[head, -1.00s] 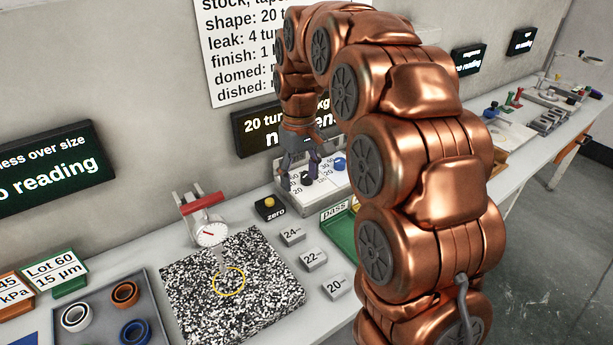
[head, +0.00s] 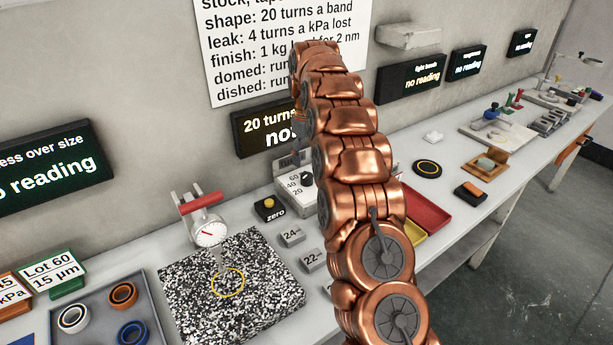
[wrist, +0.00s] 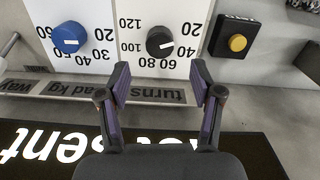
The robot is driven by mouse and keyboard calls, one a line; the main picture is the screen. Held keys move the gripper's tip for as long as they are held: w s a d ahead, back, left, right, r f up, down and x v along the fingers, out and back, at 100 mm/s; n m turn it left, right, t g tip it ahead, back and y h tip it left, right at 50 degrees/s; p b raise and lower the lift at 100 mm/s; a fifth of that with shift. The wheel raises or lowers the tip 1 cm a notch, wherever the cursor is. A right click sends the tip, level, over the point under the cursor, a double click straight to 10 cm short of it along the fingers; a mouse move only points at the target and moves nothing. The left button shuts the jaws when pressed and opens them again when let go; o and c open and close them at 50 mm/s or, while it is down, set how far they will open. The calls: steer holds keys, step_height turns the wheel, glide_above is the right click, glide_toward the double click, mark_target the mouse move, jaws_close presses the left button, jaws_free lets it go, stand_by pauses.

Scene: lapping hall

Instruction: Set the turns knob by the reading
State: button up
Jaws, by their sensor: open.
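The turns knob (wrist: 159,41) is black with a white mark, on a white dial panel that appears upside down in the wrist view. Its mark points right and slightly down, roughly at 40. The same knob (head: 307,179) is partly visible in the head view. In the head view my arm hides most of the gripper.
A blue load knob (wrist: 69,37) is beside the turns knob. A yellow zero button (head: 269,203) sits near the panel. A dial gauge (head: 208,233) stands over a speckled plate (head: 265,300). Trays and tools line the bench to the right. A rule sheet (head: 235,85) hangs above.

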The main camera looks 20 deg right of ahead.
mark_target(307, 175)
steer(key=shift+f+p, duration=0.8)
steer(key=shift+f, duration=3)
steer(key=c, duration=1.1)
steer(key=shift+c, duration=0.2)
steer(key=m+b, duration=0.2)
steer(key=m, duration=0.1)
steer(key=shift+f+b, duration=0.15)
steer(key=shift+b, duration=0.2)
steer(key=m+b, duration=0.2)
steer(key=m, duration=0.3)
steer(key=shift+m, duration=0.4)
